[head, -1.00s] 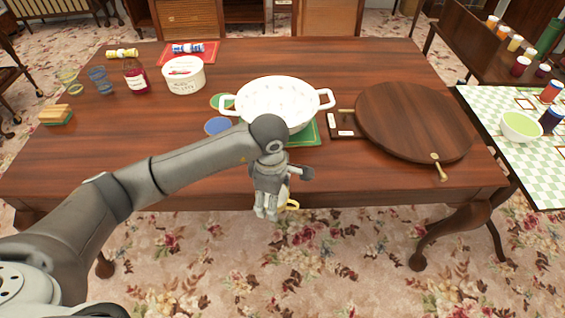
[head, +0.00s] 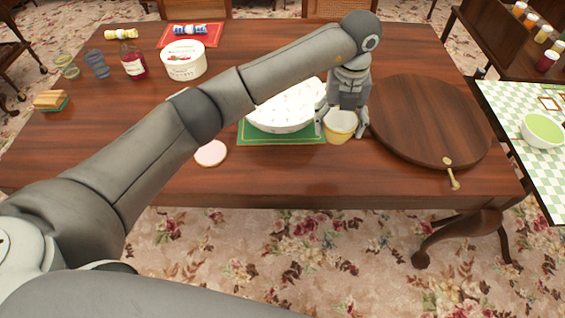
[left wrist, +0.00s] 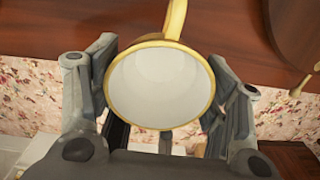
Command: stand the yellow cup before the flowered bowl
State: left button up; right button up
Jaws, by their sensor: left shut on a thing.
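The yellow cup (head: 341,121), white inside, is between the fingers of my left gripper (head: 340,131), which is shut on it. It is close to the right front side of the flowered bowl; I cannot tell whether its base touches the table. In the left wrist view the cup (left wrist: 162,88) shows its open mouth and yellow rim, with the handle toward the top. The flowered bowl (head: 285,112) is white with small marks and stands on a green mat (head: 265,139). My left arm hides its back and left parts. My right gripper is not in view.
A round wooden board (head: 430,120) with a brass handle lies just right of the cup. A pink disc (head: 210,153) lies left of the mat. A white tub (head: 183,60) and a bottle (head: 132,59) stand at the back left. The table's front strip is clear.

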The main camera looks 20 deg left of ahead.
pick_arm(q)
jog(key=shift+w+d+r+n, duration=0.1)
jog(key=shift+w+r+n, duration=0.1)
jog(key=shift+n, duration=0.1)
jog(key=shift+s+a+f, duration=0.1)
jog(key=shift+s+a, duration=0.05)
jog(key=shift+a, duration=0.1)
jog(key=s+a+f+p, duration=0.1)
jog(key=a+f, duration=0.1)
jog(key=a, duration=0.1)
jog(key=s+a+f+p, duration=0.1)
jog(key=s+a+f, duration=0.1)
jog(key=a+f, duration=0.1)
jog(key=s+a+f+p, duration=0.1)
jog(key=a+f+p, duration=0.1)
jog(key=a, duration=0.3)
jog(key=shift+s+a+f, duration=0.1)
jog(key=shift+s+f, duration=0.3)
jog(key=shift+f, duration=0.15)
jog(key=shift+a+f, duration=0.15)
jog(key=shift+f, duration=0.1)
jog(key=f, duration=0.1)
jog(key=f+p, duration=0.1)
jog(key=f, duration=0.1)
jog(key=shift+s+a+f, duration=0.25)
jog(key=shift+a+f, duration=0.15)
jog(key=shift+f, duration=0.15)
jog(key=shift+f, duration=0.1)
